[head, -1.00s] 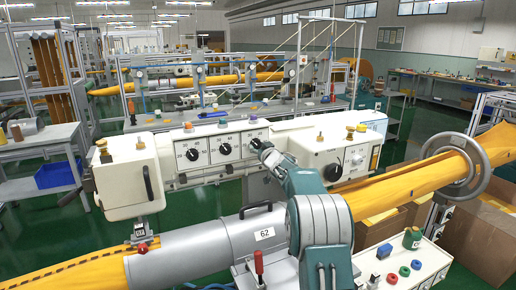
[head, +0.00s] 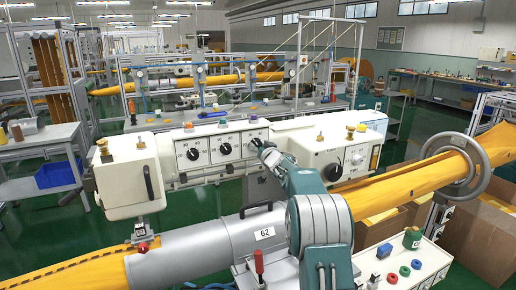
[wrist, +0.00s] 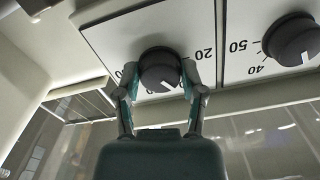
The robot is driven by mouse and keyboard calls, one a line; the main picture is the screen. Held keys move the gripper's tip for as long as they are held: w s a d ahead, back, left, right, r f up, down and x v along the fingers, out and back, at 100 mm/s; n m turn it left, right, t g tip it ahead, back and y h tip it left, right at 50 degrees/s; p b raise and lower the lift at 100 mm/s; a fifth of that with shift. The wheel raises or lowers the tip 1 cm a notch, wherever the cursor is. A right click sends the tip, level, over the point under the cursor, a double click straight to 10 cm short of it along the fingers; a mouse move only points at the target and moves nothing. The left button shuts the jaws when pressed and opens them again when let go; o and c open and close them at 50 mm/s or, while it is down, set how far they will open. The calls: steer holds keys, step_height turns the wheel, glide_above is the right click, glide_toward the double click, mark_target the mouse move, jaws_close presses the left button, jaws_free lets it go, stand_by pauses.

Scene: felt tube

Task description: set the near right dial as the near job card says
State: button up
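Three black dials sit in a row on the white panel of the near machine. The left (head: 192,153) and middle (head: 225,149) dials are uncovered in the head view. The right dial (head: 256,142) is partly behind my gripper (head: 265,150). In the wrist view, my gripper (wrist: 161,78) has one finger on each side of the right dial (wrist: 160,70), with the pads against its rim. A white pointer mark shows on the dial's lower side, with 20 printed to its right. The middle dial (wrist: 292,40) is at the right, near 50 and 40. I cannot make out a job card.
A white box with another black dial (head: 333,172) stands right of the panel. A grey cylinder (head: 200,255) labelled 62, with the yellow felt tube (head: 85,272), lies in front. A white control box (head: 385,268) with coloured knobs is at lower right.

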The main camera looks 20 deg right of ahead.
steer(key=o, duration=0.4)
steer(key=shift+c, duration=0.2)
steer(key=shift+d, duration=0.1)
steer(key=s, duration=1.2)
steer(key=shift+w+f, duration=0.1)
steer(key=s+a+r+g+h, duration=0.2)
steer(key=s+a, duration=0.3)
steer(key=s, duration=0.2)
steer(key=s+a+r+g+h, duration=0.1)
steer(key=s+a+r+g, duration=0.15)
steer(key=s+a, duration=0.35)
steer(key=s+a+f+n+g+y, duration=0.1)
steer(key=s+a+f+g, duration=0.1)
steer(key=s, duration=0.8)
steer(key=s+a+f+n+g+y, duration=0.1)
steer(key=s+a+f+g, duration=0.2)
steer(key=s+a, duration=0.3)
steer(key=s+a+f+g+y, duration=0.1)
steer(key=s+a+f+g, duration=0.2)
steer(key=s, duration=1)
step_height(320, 180, down, 2)
steer(key=shift+s+a+f+n, duration=0.1)
steer(key=shift+s+a+n, duration=0.25)
steer(key=shift+a, duration=0.25)
